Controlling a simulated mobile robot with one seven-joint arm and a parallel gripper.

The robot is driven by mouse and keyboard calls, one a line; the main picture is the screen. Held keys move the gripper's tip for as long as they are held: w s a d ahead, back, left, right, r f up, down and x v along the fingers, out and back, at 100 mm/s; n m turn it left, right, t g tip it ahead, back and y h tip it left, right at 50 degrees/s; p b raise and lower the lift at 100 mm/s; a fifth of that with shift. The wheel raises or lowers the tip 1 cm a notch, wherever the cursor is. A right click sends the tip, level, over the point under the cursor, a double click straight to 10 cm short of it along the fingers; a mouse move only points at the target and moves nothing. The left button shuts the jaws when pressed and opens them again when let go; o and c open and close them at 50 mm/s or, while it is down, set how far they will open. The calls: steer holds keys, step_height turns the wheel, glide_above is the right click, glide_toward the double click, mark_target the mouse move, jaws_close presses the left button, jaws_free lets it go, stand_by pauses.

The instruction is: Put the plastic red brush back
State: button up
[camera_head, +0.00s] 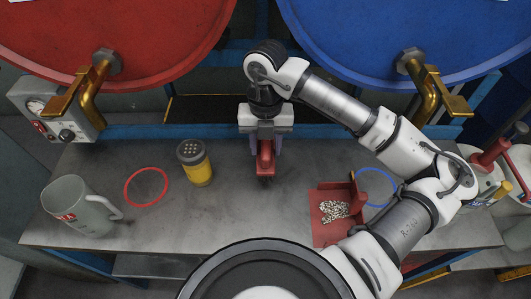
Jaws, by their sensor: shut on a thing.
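My gripper (266,142) is above the middle of the grey workbench (140,235), pointing down. It is shut on the red brush (265,158), whose red body shows between the fingers. The brush's dark lower end is close to the bench top; I cannot tell whether it touches. A red dustpan (328,230) with a heap of pale pellets (333,211) in it lies to the right of the gripper, partly behind my arm.
A red ring (146,203) and a blue ring (393,185) mark the bench. A yellow shaker (198,175) and a grey jug (75,210) stand left. Brass taps (90,90) (425,85) hang from the red and blue drums behind. Bench between shaker and dustpan is mostly clear.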

steer(key=shift+f+p, duration=0.35)
steer(key=shift+f, duration=1.8)
steer(key=shift+f, duration=0.1)
steer(key=shift+f+b, duration=0.1)
steer(key=shift+b, duration=0.2)
steer(key=o, duration=1)
steer(key=shift+o, duration=0.2)
